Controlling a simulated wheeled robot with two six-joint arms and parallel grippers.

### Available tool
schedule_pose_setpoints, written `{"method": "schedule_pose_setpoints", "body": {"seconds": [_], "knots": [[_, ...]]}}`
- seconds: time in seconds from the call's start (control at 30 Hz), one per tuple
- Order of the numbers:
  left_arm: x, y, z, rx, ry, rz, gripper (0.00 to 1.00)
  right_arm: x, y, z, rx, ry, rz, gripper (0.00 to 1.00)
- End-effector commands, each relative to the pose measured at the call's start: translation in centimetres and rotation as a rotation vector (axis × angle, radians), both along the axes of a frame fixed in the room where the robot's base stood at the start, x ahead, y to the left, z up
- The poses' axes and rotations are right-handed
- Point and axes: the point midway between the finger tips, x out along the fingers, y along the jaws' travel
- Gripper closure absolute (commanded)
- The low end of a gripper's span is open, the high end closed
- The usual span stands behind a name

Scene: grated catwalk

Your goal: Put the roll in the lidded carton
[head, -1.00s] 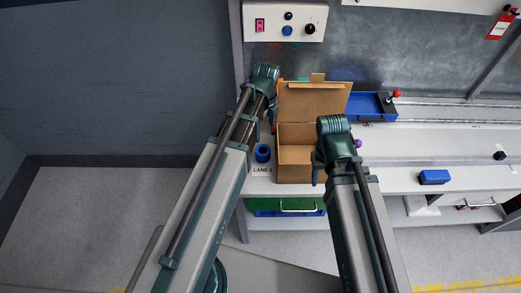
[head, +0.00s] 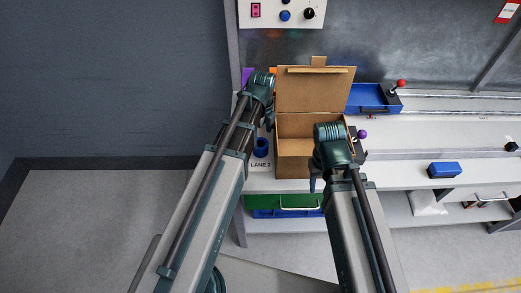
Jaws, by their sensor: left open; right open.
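The carton (head: 293,168) is a brown cardboard box on the white bench, with its lid (head: 312,92) raised at the back. A short blue cylinder with a dark hollow top, which looks like the roll (head: 261,147), stands upright just left of the carton, behind the lane label. My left gripper (head: 265,108) is above and behind the roll, apart from it as far as I can see; its fingers are mostly hidden by its arm. My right gripper (head: 322,178) is open at the carton's front right, covering part of that side. I see nothing held in either gripper.
A blue tray (head: 368,98) with a red-knobbed lever stands behind the carton on the right. A purple knob (head: 362,134) is beside the carton. A blue block (head: 444,170) lies farther right. A control panel (head: 284,13) hangs above. The bench between carton and block looks clear.

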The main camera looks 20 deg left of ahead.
Motion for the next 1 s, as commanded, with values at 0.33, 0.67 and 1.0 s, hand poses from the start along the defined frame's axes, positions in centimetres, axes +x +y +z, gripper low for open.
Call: {"method": "schedule_pose_setpoints", "body": {"seconds": [0.33, 0.67, 1.0], "knots": [[-0.2, 0.6, -3.4, 0.000, 0.000, 0.001, 0.00, 0.0, 0.0, -3.4, 0.000, 0.000, 0.000, 0.50], [-0.2, 0.6, -5.2, 0.000, 0.000, 0.000, 0.00, 0.0, 0.0, -5.2, 0.000, 0.000, 0.000, 0.50], [-0.2, 0.6, -5.1, 0.000, 0.000, 0.000, 0.36, 0.0, 0.0, -5.1, 0.000, 0.000, 0.000, 0.50]]}}
